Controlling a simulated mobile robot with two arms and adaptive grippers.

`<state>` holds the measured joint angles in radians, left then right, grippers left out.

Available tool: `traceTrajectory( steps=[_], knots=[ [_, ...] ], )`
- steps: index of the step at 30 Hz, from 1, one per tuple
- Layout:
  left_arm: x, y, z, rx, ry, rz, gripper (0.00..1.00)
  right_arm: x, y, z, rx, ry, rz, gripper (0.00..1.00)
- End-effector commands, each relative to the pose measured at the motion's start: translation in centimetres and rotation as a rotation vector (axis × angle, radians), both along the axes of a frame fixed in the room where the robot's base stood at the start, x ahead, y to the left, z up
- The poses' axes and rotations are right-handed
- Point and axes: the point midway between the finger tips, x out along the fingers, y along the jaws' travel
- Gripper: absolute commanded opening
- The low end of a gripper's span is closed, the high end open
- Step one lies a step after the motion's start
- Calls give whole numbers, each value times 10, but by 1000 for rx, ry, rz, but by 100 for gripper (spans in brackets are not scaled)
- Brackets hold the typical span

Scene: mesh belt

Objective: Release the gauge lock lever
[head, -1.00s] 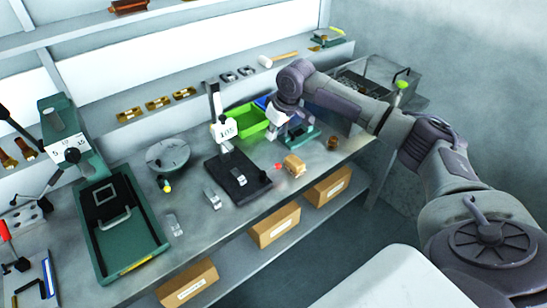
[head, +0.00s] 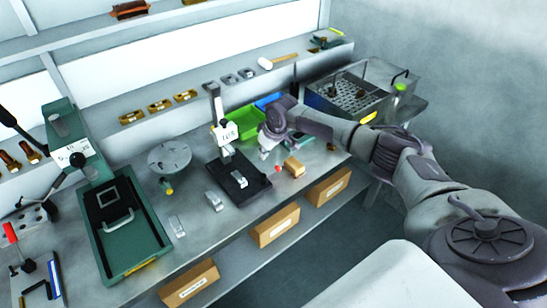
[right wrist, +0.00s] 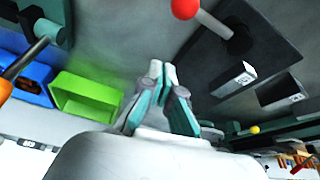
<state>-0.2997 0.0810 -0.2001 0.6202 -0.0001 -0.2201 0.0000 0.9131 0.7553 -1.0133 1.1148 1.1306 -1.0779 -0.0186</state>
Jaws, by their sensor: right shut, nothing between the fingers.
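The height gauge (head: 227,134) stands upright on a black base (head: 252,188) in the middle of the bench. A lever with a red ball knob (head: 278,169) sticks out from the right of the base. In the right wrist view the red knob (right wrist: 185,8) is at the top edge, and its pale rod runs to a dark pivot on the base. My right gripper (head: 265,153) is just behind and left of the knob, close to the base's back edge. Its fingers (right wrist: 160,72) are shut, empty and apart from the knob. My left gripper is out of view.
A green bin (head: 238,122) and a blue bin (head: 268,101) stand behind the gauge. A small metal block (head: 214,201) sits left of the base. A green press (head: 120,231) stands farther left.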

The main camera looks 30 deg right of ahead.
Motion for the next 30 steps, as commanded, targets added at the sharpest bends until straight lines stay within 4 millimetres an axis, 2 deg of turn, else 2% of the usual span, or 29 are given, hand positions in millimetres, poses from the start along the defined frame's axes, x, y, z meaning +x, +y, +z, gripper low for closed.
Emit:
traceTrajectory(
  steps=[1, 3, 12, 23, 30],
  knots=[
    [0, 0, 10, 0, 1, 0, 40, -7, -4, 2, -3, 3, -2, 0],
    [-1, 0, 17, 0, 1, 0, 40, -17, -6, 1, -3, 3, -1, 0],
    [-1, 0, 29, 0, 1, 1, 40, -38, -11, -7, 0, 1, -1, 0],
    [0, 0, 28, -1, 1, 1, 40, -38, -10, -8, 1, 0, -2, 0],
    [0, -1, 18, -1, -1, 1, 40, -21, 4, -10, 2, 0, -20, 0]
  ],
)
